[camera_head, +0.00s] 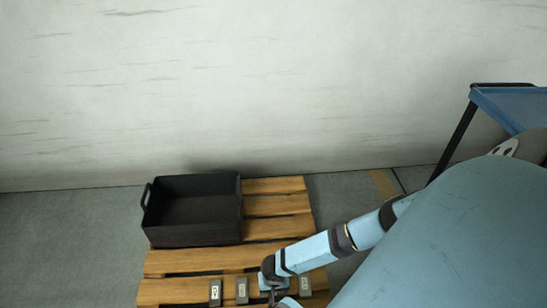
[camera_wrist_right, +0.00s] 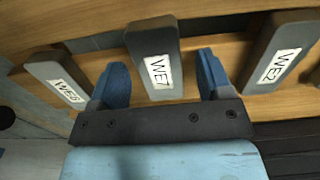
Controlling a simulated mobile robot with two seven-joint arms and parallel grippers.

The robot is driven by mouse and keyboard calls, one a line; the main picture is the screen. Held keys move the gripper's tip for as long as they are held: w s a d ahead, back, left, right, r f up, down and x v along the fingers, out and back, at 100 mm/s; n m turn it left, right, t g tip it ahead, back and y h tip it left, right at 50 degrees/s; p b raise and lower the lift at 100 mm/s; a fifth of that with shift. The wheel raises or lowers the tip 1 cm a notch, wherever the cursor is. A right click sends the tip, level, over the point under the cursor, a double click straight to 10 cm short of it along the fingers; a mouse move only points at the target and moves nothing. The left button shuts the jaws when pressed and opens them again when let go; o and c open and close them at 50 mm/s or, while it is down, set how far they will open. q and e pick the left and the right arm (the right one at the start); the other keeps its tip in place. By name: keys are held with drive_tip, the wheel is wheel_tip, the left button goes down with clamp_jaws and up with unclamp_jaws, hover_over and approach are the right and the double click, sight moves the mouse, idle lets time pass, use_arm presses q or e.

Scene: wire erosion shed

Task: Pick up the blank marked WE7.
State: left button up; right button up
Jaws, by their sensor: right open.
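The blank marked WE7 (camera_wrist_right: 140,42) is a grey block with a white label, seen in the right wrist view. It lies between the two blue fingers of my right gripper (camera_wrist_right: 161,62), which is open. A gap shows on each side of the blank, and the fingers are not closed on it. In the head view my right gripper (camera_head: 271,281) is low over the front of a wooden pallet (camera_head: 200,260) and hides what is beneath it. My left gripper is not in view.
In the right wrist view a blank marked WE2 (camera_wrist_right: 284,42) stands to the right and another labelled blank (camera_wrist_right: 50,68) to the left. A black open crate (camera_head: 192,237) sits on the pallet's back left. A blue-topped table (camera_head: 510,103) is at the right.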

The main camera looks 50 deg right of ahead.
drive_tip(key=c, duration=1.3)
drive_tip(key=shift+r, duration=0.1)
drive_tip(key=shift+c, duration=0.2)
